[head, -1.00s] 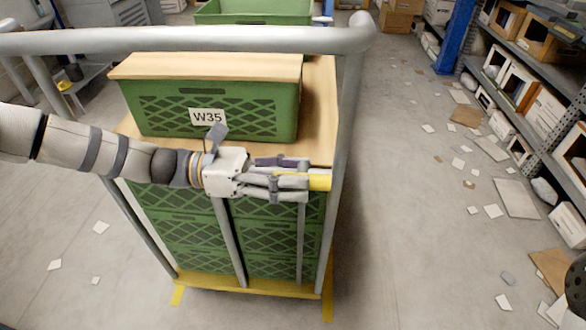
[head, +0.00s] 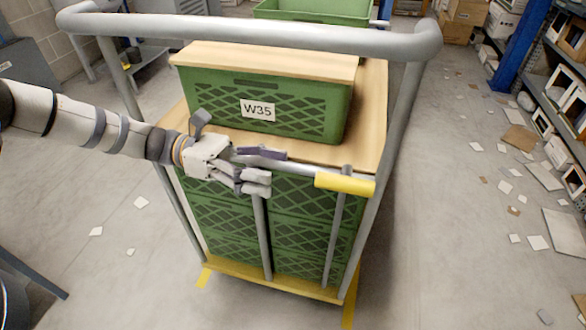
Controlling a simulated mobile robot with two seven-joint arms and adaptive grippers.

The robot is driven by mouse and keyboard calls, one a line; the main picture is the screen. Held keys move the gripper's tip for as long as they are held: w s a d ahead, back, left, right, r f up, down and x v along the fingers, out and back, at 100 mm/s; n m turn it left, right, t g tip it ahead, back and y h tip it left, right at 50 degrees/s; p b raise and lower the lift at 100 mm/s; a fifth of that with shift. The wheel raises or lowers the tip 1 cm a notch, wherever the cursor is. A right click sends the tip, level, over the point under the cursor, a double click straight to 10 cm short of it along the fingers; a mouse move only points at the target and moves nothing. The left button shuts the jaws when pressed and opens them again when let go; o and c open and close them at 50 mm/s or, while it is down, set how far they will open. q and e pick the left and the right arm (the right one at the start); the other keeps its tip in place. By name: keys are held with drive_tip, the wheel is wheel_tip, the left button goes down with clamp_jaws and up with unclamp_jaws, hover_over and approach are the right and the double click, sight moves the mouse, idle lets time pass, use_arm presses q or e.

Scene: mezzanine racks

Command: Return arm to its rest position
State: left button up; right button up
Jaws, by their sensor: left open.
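My left gripper (head: 262,168) comes in from the left of the head view, in front of the near end of a cart. Its fingers are apart and nothing is held in them. The cart's thin grey crossbar with a yellow grip sleeve (head: 345,184) runs just behind and to the right of the fingers; I cannot tell whether they touch it. My right gripper is not in view.
The cart's grey frame (head: 250,35) carries green crates, one lidded and labelled W35 (head: 258,110) on a wooden top. Shelving (head: 566,75) stands at the right. Papers and cardboard litter the floor there. Floor left of the cart is mostly clear.

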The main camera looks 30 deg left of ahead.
use_arm(q)
drive_tip(key=shift+a, duration=0.1)
idle(0.3)
